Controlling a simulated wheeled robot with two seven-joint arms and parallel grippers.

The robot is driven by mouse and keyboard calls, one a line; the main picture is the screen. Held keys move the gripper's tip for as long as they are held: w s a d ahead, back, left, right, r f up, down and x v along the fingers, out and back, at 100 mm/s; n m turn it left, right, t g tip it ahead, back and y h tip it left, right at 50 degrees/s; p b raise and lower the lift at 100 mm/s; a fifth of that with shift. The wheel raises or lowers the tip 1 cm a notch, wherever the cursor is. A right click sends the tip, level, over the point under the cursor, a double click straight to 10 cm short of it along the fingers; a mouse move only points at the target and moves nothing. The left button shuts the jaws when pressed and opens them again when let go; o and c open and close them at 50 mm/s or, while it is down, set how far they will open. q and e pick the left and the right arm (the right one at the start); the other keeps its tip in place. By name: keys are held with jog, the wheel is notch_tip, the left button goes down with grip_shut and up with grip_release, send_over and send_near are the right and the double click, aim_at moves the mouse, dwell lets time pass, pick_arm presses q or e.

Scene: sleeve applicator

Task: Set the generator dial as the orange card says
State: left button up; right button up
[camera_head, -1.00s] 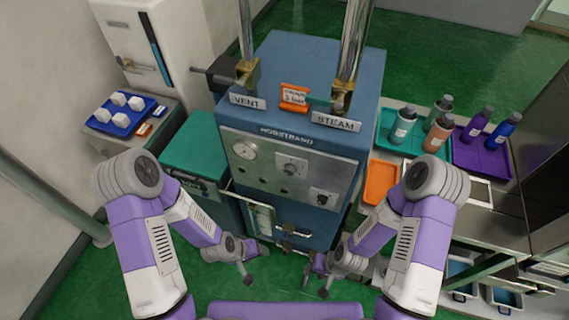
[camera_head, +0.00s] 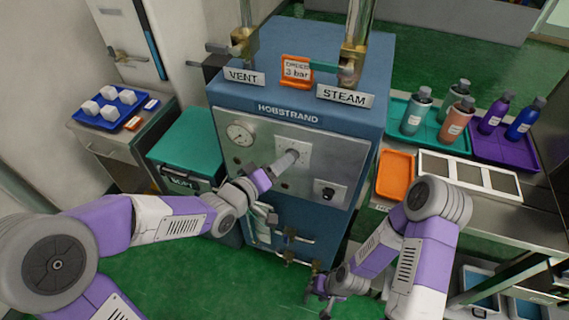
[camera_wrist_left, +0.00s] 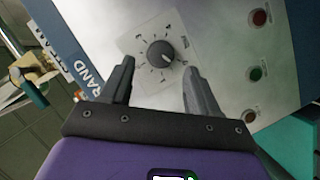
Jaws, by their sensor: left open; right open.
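The orange card (camera_head: 296,71) stands on top of the blue generator (camera_head: 300,95) between the VENT and STEAM labels; its lower line reads "3 bar". The generator dial (camera_wrist_left: 160,54) is a dark round knob with a light pointer on a white marked plate. My left gripper (camera_head: 292,156) is at the front panel in front of the dial and partly hides it in the head view. In the left wrist view my left gripper (camera_wrist_left: 158,78) is open, its fingers apart on either side below the knob, not closed on it.
A round gauge (camera_head: 240,133) is left of the dial and a black knob (camera_head: 325,191) is lower right. Pipes and valve handles rise above the generator. A teal bin (camera_head: 190,142) stands left; bottles on trays and an orange tray (camera_head: 395,175) are right.

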pick_arm(q)
jog(key=x, duration=0.3)
jog(key=shift+w+d, duration=0.1)
jog(key=shift+w, duration=0.05)
jog(key=shift+c, duration=0.2)
jog(key=c, duration=1)
jog(key=shift+b, duration=0.4)
